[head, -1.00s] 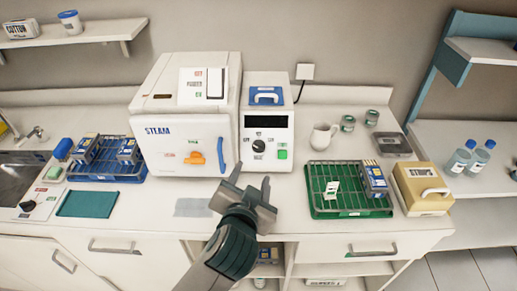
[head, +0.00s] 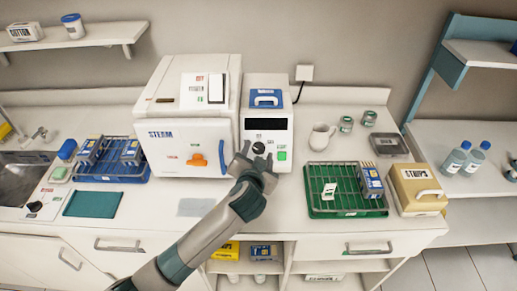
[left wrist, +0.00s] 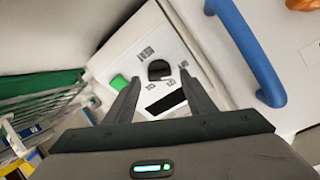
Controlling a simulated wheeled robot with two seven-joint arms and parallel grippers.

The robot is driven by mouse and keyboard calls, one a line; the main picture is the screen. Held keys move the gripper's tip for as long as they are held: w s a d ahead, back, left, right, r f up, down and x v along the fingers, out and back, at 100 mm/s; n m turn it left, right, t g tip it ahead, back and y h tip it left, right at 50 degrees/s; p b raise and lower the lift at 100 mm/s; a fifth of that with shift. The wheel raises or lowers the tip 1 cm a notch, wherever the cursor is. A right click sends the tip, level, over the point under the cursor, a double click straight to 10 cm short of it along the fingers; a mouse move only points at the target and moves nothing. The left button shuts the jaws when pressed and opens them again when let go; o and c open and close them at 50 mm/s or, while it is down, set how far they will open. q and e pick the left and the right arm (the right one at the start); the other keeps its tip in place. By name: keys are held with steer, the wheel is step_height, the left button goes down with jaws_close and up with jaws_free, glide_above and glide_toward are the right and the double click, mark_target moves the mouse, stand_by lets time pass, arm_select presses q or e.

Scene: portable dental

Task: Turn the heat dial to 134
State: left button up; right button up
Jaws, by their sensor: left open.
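The heat dial (head: 259,148) is a round black knob on the front of a small white unit (head: 281,164), below its dark display (head: 267,124). My left gripper (head: 257,154) is open in front of the dial and partly covers it in the head view. In the left wrist view the dial (left wrist: 159,70) shows between and just beyond the two open fingertips (left wrist: 160,76), with a "HEAT" label beside it. I cannot tell whether the fingers touch it. The display shows no readable number. My right gripper is out of view.
A green button (head: 282,155) sits right of the dial. The steam sterilizer (head: 185,140) with its blue handle (head: 222,158) stands close on the left. A green rack (head: 346,205) and a white jug (head: 321,137) are to the right. The counter front is mostly clear.

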arm_select(q)
steer(key=shift+w+d+f, duration=0.1)
steer(key=shift+w+f, duration=0.15)
steer(key=shift+w, duration=0.4)
steer(key=c, duration=1)
